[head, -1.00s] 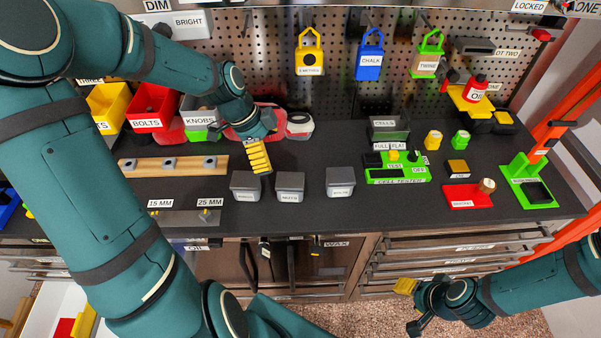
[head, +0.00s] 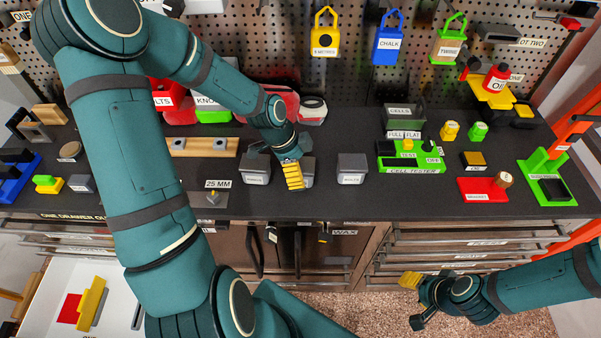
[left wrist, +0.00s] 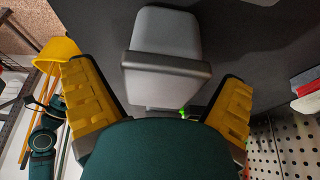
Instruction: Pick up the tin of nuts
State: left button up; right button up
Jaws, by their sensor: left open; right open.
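The tin of nuts is the middle one of three small grey tins on the dark worktop; its grey side (head: 309,173) shows beside my left gripper in the head view. My left gripper (head: 292,177) is over this tin, its yellow finger covering the front and the label. In the left wrist view a grey tin with a raised lid rim (left wrist: 165,45) stands between the two spread yellow fingers of my left gripper (left wrist: 158,95); no label shows there. My right gripper (head: 413,300) is open and empty, low in front of the drawers.
A grey tin (head: 256,170) stands close on the left and another (head: 351,168) on the right with a gap. A wooden rail (head: 205,147) and red and green bins lie behind left. The green cell tester (head: 410,158) is farther right. Worktop in front of the tins is clear.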

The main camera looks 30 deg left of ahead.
pick_arm(q)
jog(key=shift+w+d+f, duration=0.15)
jog(key=shift+d+f, duration=0.05)
jog(key=shift+f, duration=0.45)
jog(key=c, duration=1.3)
jog(key=shift+r, duration=0.1)
jog(key=shift+c, duration=0.2)
